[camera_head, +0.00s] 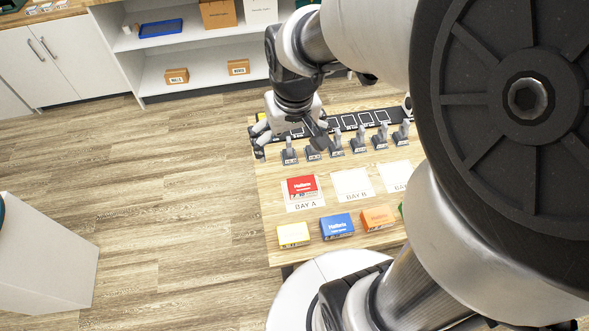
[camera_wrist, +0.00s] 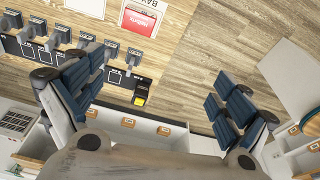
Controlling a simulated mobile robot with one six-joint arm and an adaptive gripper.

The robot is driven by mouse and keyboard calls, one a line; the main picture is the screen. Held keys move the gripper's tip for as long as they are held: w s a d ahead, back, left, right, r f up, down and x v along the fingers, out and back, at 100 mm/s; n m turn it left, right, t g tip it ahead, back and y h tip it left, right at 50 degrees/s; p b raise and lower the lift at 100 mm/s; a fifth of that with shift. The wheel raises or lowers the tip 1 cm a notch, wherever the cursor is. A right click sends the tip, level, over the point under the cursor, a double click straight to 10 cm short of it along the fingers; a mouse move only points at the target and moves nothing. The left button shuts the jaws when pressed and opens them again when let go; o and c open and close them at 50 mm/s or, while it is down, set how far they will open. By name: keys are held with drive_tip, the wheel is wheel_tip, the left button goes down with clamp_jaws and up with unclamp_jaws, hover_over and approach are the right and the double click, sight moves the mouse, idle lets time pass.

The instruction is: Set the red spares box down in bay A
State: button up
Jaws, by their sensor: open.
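The red spares box (camera_head: 302,186) lies flat on the white bay A sheet (camera_head: 305,206), with the "BAY A" lettering showing in front of it.
Bay B (camera_head: 352,184) is empty. Yellow (camera_head: 293,235), blue (camera_head: 337,226) and orange (camera_head: 378,218) boxes stand along the table's near edge. Several grey upright holders (camera_head: 335,146) line the far side. A white shelf unit (camera_head: 205,62) stands behind.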

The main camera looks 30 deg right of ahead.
drive_tip(key=s+a+r+t, duration=0.1)
drive_tip(key=s+a+r, duration=0.1)
drive_tip(key=s+r, duration=0.2)
drive_tip(key=s+a+r+n+t, duration=0.1)
drive_tip(key=s+a+r, duration=0.2)
drive_tip(key=s, duration=0.6)
drive_tip(key=shift+s+a+r+n, duration=0.15)
drive_tip(key=shift+s+r+n, duration=0.15)
drive_tip(key=shift+r, duration=0.1)
